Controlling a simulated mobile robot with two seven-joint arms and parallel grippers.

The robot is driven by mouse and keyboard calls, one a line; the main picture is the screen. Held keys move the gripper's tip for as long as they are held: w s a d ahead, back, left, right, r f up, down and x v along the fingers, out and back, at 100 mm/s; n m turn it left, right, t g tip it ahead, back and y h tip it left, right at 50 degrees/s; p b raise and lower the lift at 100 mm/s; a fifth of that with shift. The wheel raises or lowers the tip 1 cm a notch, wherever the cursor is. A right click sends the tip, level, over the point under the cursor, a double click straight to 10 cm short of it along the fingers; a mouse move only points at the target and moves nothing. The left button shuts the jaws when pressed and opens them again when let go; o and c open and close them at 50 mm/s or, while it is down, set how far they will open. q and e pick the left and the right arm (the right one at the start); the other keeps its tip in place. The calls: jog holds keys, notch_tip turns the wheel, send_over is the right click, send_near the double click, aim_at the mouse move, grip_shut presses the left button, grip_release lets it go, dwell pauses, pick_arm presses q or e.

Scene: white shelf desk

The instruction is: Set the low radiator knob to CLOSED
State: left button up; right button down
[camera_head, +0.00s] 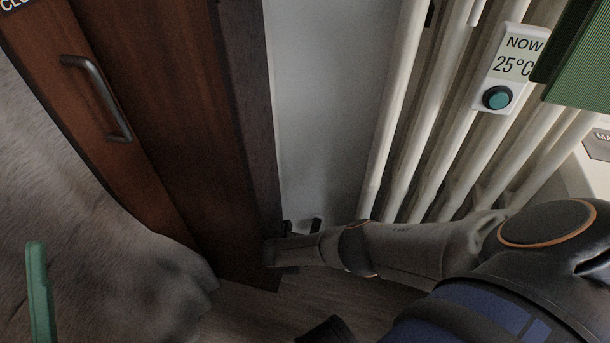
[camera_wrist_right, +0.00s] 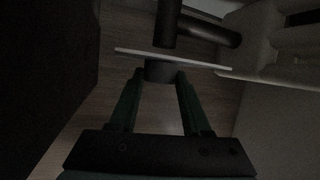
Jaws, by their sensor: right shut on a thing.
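The low radiator knob (camera_wrist_right: 160,70) shows in the right wrist view as a short dark cylinder under a thin pale plate (camera_wrist_right: 190,62). My right gripper (camera_wrist_right: 159,76) has its two green fingers on either side of the knob and is shut on it. In the head view my right arm reaches in from the right, down to the foot of the radiator (camera_head: 395,130). Its wrist hides the fingers and the knob there. The knob's setting marks cannot be read.
A brown wooden cabinet (camera_head: 195,120) with a metal handle (camera_head: 97,97) stands close left of my right wrist. A display (camera_head: 506,68) reading "NOW 25°C" hangs on the radiator. Dark pipes (camera_wrist_right: 207,30) lie beyond the knob. A green bar (camera_head: 39,290) is at lower left.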

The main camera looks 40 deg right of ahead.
jog(key=shift+c, duration=1.8)
grip_release()
